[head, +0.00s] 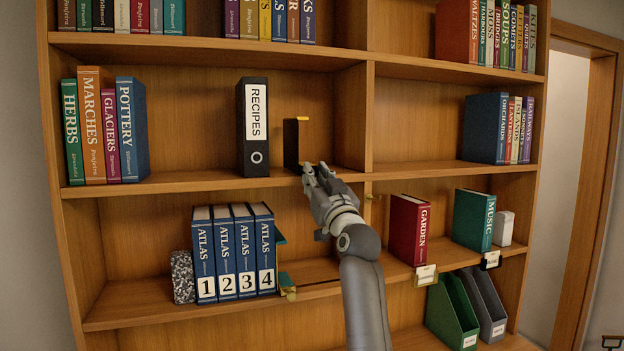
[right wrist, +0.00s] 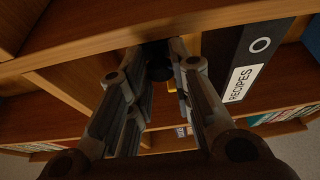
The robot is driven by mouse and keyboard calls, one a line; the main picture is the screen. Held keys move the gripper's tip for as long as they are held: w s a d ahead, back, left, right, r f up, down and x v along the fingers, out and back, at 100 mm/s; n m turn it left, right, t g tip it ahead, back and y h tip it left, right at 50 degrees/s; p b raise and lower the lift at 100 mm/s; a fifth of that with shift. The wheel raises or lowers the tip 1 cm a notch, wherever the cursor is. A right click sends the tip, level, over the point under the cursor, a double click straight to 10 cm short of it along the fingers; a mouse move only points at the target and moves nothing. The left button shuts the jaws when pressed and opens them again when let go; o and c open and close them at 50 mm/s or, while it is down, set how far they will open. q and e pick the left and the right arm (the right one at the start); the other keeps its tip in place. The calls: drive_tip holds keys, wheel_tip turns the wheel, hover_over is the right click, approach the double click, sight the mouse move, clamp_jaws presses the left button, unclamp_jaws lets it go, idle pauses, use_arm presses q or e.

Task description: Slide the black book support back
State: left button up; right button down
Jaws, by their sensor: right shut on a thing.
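The black book support (head: 291,145) stands upright on the middle shelf, right of the black RECIPES binder (head: 253,128), with a clear gap between them. A yellow edge shows at its top. My right gripper (head: 312,172) is at the front of this shelf, at the support's lower front part, and is shut on it. In the right wrist view the fingers (right wrist: 165,75) reach up to a dark piece between their tips; much of the support is hidden there. The RECIPES binder also shows in the right wrist view (right wrist: 245,70). My left gripper is not in view.
A wooden upright divider (head: 351,118) stands right of the support. Books, HERBS to POTTERY (head: 131,130), fill the shelf's left end. Below are the ATLAS volumes (head: 235,250), a teal support (head: 280,237) and the red GARDEN book (head: 409,230). The shelf behind the support looks clear.

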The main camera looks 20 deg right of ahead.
drive_tip(key=d+b, duration=0.1)
drive_tip(key=d, duration=1)
drive_tip(key=shift+w+r+b, duration=0.1)
drive_tip(key=shift+b, duration=0.3)
drive_tip(key=c, duration=1.3)
unclamp_jaws()
drive_tip(key=shift+a, duration=0.1)
drive_tip(key=v, duration=1.2)
